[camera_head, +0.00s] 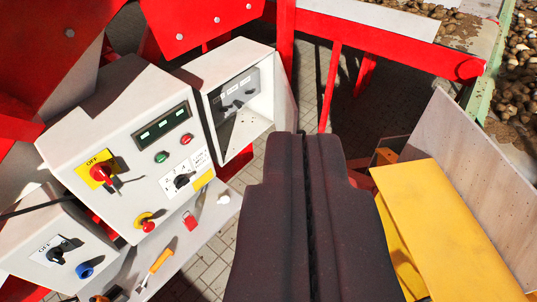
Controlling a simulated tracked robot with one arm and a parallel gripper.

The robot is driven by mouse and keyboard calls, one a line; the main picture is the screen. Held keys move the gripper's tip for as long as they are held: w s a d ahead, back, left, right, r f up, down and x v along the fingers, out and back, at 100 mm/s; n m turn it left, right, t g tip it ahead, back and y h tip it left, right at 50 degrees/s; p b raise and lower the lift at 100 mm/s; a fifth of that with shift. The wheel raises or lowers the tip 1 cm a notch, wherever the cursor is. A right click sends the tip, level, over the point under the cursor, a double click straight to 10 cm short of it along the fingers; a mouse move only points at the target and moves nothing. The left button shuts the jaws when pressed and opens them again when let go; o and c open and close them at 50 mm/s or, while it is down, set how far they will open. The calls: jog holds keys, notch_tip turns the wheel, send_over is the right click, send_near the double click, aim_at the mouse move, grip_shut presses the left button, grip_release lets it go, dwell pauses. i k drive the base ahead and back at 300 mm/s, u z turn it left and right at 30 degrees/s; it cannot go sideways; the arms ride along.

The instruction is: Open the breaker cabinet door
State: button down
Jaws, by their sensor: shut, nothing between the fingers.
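The breaker cabinet (284,98) is a white box at upper centre-left. Its front shows an open recess with a grey panel (236,90) of dark switches inside.
A white control box (120,140) stands left of the cabinet, with a smaller switch box (60,245) lower left. A shelf below holds a screwdriver (160,260) and red padlock (190,221). A red frame (380,45) is behind; a yellow panel (440,235) is at right.

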aim_at(286, 110)
jog(key=u, duration=0.05)
jog(key=i, duration=1)
jog(key=z, duration=0.05)
